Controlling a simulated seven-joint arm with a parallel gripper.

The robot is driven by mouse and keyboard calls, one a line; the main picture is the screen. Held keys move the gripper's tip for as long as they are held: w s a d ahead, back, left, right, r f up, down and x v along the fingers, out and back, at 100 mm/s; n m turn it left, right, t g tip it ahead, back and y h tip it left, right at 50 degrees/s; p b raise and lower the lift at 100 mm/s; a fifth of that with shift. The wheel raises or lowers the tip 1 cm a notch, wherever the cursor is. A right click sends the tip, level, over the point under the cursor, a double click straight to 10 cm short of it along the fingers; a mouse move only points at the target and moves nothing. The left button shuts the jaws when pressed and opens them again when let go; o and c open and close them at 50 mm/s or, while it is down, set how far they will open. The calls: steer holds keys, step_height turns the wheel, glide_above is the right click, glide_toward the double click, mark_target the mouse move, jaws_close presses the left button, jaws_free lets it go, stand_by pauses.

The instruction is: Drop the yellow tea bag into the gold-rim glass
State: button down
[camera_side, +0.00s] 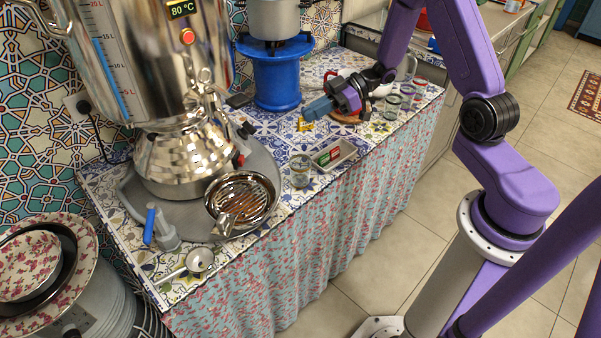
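The yellow tea bag (305,125) shows as a small yellow patch on or just above the patterned counter, right below the tips of my gripper (308,112). I cannot tell whether they touch. My gripper points left and down with its blue-grey fingers close together in this view; the gap between them is not clear. A clear glass (300,172) stands alone on the counter nearer the front, below my gripper in the picture. Its rim looks pale gold, but it is too small to be sure.
A tray (346,160) with red and green packets lies right of the lone glass. Several coloured-rim glasses (392,106) stand at the right. A blue stove (277,80) stands behind my gripper. The large samovar (185,160) and a strainer bowl (241,196) fill the left.

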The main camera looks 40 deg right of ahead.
steer(key=shift+f, duration=2.9)
steer(key=c, duration=1.2)
jaws_free()
steer(key=shift+c, duration=0.2)
steer(key=shift+d, duration=0.1)
steer(key=v, duration=1.7)
steer(key=shift+r, duration=0.25)
steer(key=shift+s, duration=0.1)
